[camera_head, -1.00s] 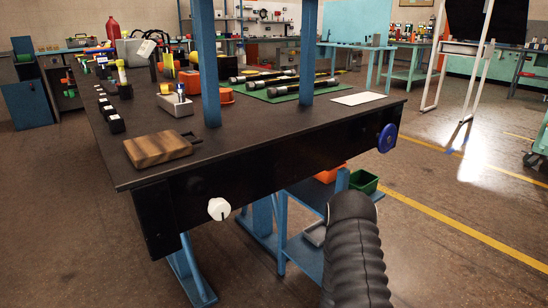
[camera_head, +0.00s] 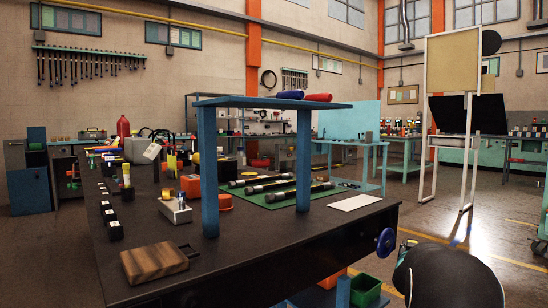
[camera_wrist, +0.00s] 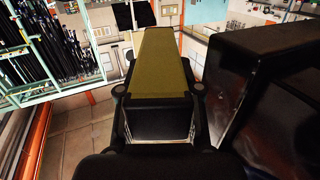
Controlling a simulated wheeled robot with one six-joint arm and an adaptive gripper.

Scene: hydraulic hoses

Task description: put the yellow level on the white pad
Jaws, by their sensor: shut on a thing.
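The yellow level (camera_wrist: 160,62) fills the middle of the wrist view, pointing away from the camera. My gripper (camera_wrist: 158,93) is shut on its near end, with a dark finger on each side. In the head view my dark arm fills the lower right corner, beside the table's right end; it hides most of the gripper, and the level cannot be made out clearly there. The white pad (camera_head: 355,202) lies flat and bare on the dark table, near its right end, beside the green mat.
The dark table (camera_head: 290,235) carries a blue raised shelf (camera_head: 270,103), a green mat (camera_head: 262,196) with several dark cylinders, and a wooden block (camera_head: 153,262). A blue knob (camera_head: 386,241) sticks out at the table's right end. A large dark block (camera_wrist: 268,90) is close on the right in the wrist view.

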